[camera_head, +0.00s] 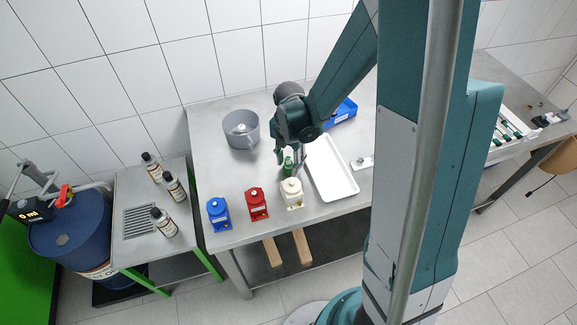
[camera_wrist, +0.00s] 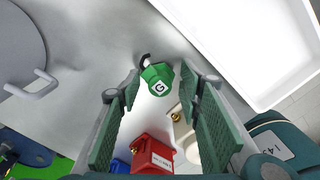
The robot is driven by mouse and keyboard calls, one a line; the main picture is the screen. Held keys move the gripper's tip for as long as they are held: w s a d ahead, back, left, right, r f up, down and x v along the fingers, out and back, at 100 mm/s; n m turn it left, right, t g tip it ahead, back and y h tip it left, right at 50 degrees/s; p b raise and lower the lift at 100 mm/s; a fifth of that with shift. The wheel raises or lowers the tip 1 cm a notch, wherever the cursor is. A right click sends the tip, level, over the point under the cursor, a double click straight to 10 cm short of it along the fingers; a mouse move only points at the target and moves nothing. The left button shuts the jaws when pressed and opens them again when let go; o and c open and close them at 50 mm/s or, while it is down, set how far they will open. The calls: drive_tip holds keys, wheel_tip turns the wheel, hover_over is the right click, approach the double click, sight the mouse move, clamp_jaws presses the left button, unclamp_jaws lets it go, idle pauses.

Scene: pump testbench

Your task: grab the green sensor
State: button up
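The green sensor (camera_wrist: 157,78) has a letter G on its top face. In the wrist view it lies near the upper middle, beyond and between the two open finger pads of my gripper (camera_wrist: 165,112). In the head view the green sensor (camera_head: 288,166) stands on the metal table behind the white unit, partly hidden by my gripper (camera_head: 291,160). My gripper points down over it with its fingers apart. No contact with the sensor shows.
A red unit (camera_head: 257,204), a blue unit (camera_head: 218,213) and a white unit (camera_head: 292,193) stand along the table's front. A grey pot (camera_head: 240,129) is at the left, a white tray (camera_head: 331,168) at the right, and a blue bin (camera_head: 343,112) behind.

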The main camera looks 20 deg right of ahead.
sight(289, 162)
drive_tip(key=c, duration=1)
drive_tip(key=shift+r, duration=0.15)
drive_tip(key=shift+r, duration=4.85)
